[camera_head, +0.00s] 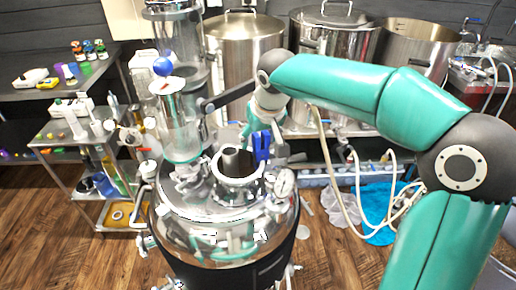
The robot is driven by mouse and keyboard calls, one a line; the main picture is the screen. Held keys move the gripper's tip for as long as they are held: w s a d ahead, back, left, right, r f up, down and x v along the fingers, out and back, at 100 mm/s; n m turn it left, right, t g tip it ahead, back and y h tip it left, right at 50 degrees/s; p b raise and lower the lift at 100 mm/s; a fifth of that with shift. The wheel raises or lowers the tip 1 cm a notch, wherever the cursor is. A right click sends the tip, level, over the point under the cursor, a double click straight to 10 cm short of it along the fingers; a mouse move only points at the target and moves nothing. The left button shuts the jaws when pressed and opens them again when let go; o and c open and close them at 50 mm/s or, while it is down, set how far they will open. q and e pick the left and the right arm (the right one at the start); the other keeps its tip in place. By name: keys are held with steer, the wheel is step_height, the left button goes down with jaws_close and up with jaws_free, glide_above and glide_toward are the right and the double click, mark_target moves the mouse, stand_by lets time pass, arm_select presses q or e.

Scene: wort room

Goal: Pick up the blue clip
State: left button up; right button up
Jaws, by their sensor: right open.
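The blue clip (262,146) is upright at the top of the steel vessel, beside the right rim of its round open port (238,166). My right arm reaches in from the right, and its wrist bends down above the vessel. My right gripper (263,128) points down, open, right at the clip. Its fingertips are small and partly hidden, so I cannot tell whether they touch the clip. My left gripper is not in view.
The vessel lid (185,205) is crowded with a glass column (182,125), a gauge (285,183) and clamps. Large steel pots (243,50) stand behind. A steel cart (75,140) with bottles is on the left. Hoses (345,200) and a blue cloth (380,205) lie right.

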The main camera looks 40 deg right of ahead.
steer(key=shift+w+f, duration=0.15)
steer(key=shift+f, duration=0.3)
steer(key=shift+c, duration=0.2)
jaws_close()
steer(key=shift+r, duration=0.15)
